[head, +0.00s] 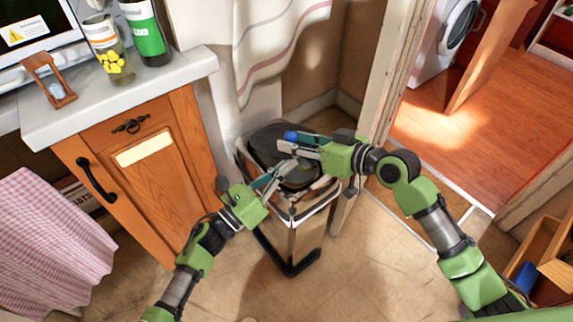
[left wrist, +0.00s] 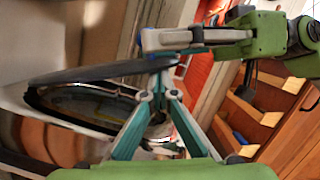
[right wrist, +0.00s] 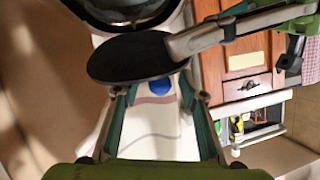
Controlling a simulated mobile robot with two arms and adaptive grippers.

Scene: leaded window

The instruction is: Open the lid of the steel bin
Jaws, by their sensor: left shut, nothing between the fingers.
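The steel bin (head: 308,235) stands on the floor beside the cabinet, its body pale and shiny. Its dark lid (head: 266,143) is raised off the rim; in the left wrist view the lid (left wrist: 95,74) shows edge-on above the open mouth (left wrist: 85,103). In the right wrist view the lid (right wrist: 140,60) is a dark oval. My left gripper (head: 286,172) is shut and empty, its tips at the lid's near edge; contact is unclear. My right gripper (head: 291,142) has its fingers apart, near the lid's right side, with nothing seen held.
A black bar (head: 290,268) sits low at the bin's front. The wooden cabinet (head: 150,165) with its countertop is to the left, a curtain (head: 270,40) behind, and a door frame (head: 385,85) to the right. A small blue round thing (head: 290,136) shows by my right fingertips.

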